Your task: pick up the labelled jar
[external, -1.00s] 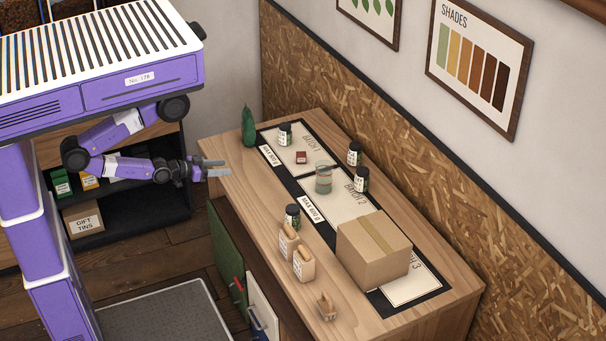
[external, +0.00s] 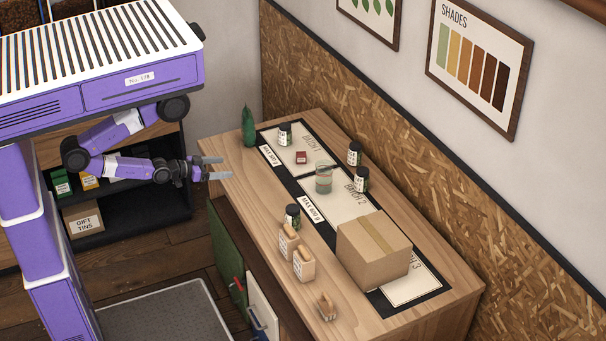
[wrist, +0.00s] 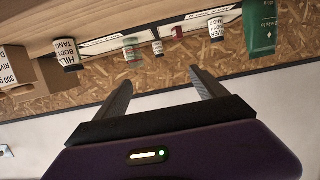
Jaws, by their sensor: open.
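Several labelled jars with dark lids stand on the wooden counter. One jar (external: 285,134) is at the far end on the Batch 1 card; it shows in the wrist view (wrist: 217,28). Two more jars stand near the back edge, one (external: 354,154) behind the other (external: 361,180). Another jar (external: 292,217) is near the front edge; its label in the wrist view (wrist: 68,55) reads "HILL", "BODY" and "TANG". Which jar the task means cannot be told. My gripper (external: 226,167) is open and empty at the counter's front left edge, apart from every jar; its fingers show in the wrist view (wrist: 160,78).
A glass beaker (external: 323,178) stands mid-counter, with a small red box (external: 301,157) and a green bag (external: 248,128) farther away. The front left counter strip is clear.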

